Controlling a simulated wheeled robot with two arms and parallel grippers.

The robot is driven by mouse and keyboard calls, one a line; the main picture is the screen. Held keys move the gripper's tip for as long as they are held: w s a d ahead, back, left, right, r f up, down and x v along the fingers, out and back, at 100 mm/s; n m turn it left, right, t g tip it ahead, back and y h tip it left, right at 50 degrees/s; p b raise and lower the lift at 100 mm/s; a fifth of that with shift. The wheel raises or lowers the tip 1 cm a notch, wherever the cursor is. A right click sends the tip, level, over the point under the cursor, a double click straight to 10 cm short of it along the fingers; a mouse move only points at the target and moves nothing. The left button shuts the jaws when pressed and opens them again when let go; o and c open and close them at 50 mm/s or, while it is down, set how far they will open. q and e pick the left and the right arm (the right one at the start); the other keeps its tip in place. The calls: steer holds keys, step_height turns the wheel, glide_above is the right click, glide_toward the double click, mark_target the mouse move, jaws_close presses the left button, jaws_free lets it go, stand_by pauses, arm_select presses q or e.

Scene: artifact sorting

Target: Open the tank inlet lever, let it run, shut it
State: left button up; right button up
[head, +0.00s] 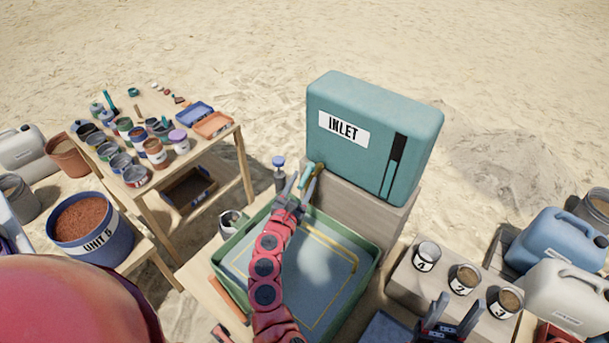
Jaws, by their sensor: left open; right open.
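The teal tank (375,130), labelled INLET, stands on a pale block beyond the basin, with a dark vertical strip on its front. A small teal lever-like part (304,176) shows at the tank's lower left. My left gripper (302,187) is open there, and this part appears between its fingers. I cannot tell whether they touch it or how the lever is set. Below is a green-rimmed basin (361,279) with a pale blue inside and a yellow line; I cannot tell whether water is flowing. My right gripper (456,307) is open and empty at the bottom, right of the basin.
A blue-capped bottle (279,172) stands close left of my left gripper. Numbered cups (463,279) sit on a block at right, near jerrycans (556,246). A wooden table (222,143) with several pots is at left, near a UNIT 6 bucket (91,228). Sand behind is clear.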

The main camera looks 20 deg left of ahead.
arm_select(q)
steer(key=shift+w, duration=0.9)
jaws_close()
stand_by(0.9)
